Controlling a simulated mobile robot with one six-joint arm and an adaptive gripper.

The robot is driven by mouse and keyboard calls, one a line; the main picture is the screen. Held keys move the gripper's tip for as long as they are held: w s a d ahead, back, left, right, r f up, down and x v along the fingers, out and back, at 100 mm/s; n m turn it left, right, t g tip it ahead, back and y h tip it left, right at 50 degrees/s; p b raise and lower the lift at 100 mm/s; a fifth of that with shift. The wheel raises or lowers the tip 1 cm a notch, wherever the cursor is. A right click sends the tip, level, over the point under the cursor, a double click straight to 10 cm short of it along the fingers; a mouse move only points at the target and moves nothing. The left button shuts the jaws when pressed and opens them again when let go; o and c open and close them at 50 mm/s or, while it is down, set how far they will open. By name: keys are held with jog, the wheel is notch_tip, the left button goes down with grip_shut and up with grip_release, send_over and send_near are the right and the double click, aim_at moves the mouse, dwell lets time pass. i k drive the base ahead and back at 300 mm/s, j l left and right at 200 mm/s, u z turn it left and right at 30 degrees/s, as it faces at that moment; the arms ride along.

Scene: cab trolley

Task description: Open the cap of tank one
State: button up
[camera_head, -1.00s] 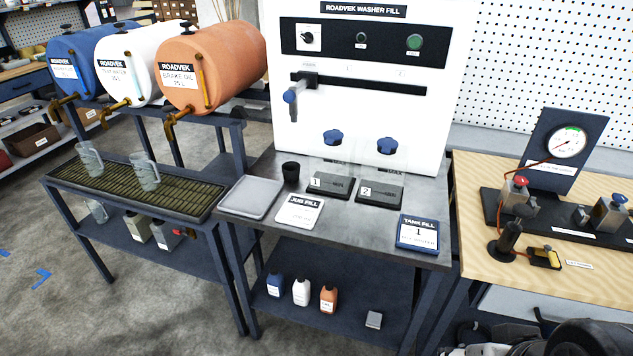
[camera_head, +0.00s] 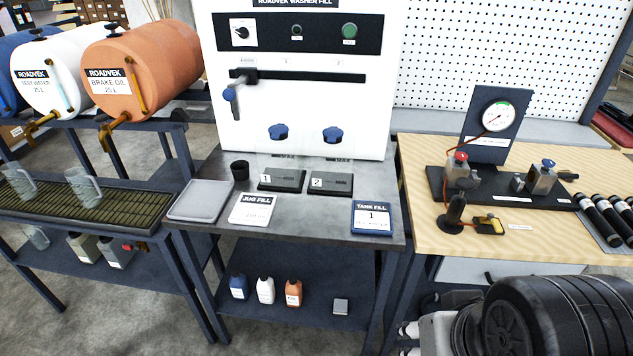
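Tank one appears as a faint, nearly clear body over a dark base (camera_head: 282,180) marked 1, on the grey metal bench. Its blue knobbed cap (camera_head: 278,132) is in place at the top, in front of the white washer fill panel. A second blue cap (camera_head: 332,135) is to its right, above the dark base (camera_head: 330,183) marked 2. The clear tank walls are hard to make out. My gripper is not in view; only dark and grey parts of my arm show at the bottom right.
A nozzle with a blue handle (camera_head: 231,95) hangs on the panel at left. A small black cup (camera_head: 240,171), grey tray (camera_head: 200,200), jug fill card (camera_head: 253,209) and tank fill card (camera_head: 372,217) lie on the bench. A wooden bench (camera_head: 560,240) with a gauge stands right.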

aim_at(276, 131)
jog(key=i+j, duration=0.4)
jog(key=i+j+z, duration=0.1)
jog(key=i+j, duration=0.35)
jog(key=j, duration=0.15)
